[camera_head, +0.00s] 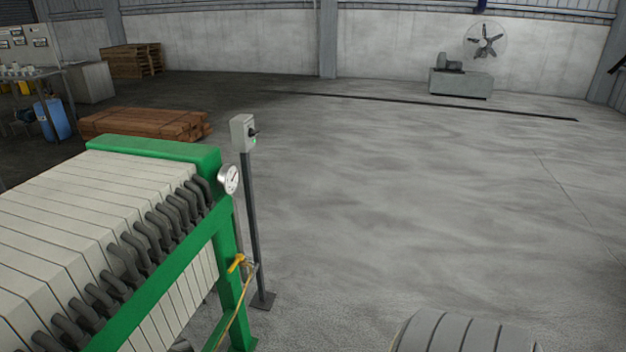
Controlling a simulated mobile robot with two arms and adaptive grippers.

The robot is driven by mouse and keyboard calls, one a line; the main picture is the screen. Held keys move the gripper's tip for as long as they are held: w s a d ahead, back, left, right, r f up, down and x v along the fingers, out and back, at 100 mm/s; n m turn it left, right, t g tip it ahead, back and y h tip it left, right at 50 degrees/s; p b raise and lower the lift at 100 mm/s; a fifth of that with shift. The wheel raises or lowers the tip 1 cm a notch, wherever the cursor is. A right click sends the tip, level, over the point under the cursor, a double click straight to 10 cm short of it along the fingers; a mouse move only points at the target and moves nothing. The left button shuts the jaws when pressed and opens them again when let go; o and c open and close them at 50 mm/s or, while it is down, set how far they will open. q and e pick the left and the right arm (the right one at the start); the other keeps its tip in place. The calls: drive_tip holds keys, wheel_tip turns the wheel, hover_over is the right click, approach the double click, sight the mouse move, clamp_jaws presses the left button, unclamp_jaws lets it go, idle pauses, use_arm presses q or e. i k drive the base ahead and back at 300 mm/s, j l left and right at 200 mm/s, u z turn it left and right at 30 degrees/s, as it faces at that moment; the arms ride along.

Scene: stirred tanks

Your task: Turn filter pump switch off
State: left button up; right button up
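A grey switch box (243,133) stands on top of a thin dark post (252,220), just beyond the far right corner of the filter press. A black switch handle (253,132) sticks out from the box's right side. A small green light (254,142) glows below the handle. The green-framed filter press (165,278) with its row of pale plates (85,205) fills the lower left. Neither of my grippers shows in the head view.
A round gauge (229,179) and a yellow valve handle (237,263) are at the press's right end. A grey ribbed rounded shape (465,335) shows at the bottom edge. Stacked timber (145,124) lies behind the press. Open concrete floor (420,190) spreads to the right.

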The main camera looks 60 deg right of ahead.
sight(252, 132)
drive_tip(key=z, duration=1.85)
drive_tip(key=i+l+z, duration=0.1)
drive_tip(key=i+z, duration=0.3)
drive_tip(key=i, duration=3.3)
drive_tip(key=i+l+u, duration=0.1)
drive_tip(key=i+u, duration=0.3)
drive_tip(key=i+l+u, duration=0.2)
drive_tip(key=i+u, duration=0.2)
drive_tip(key=i+l+u, duration=0.35)
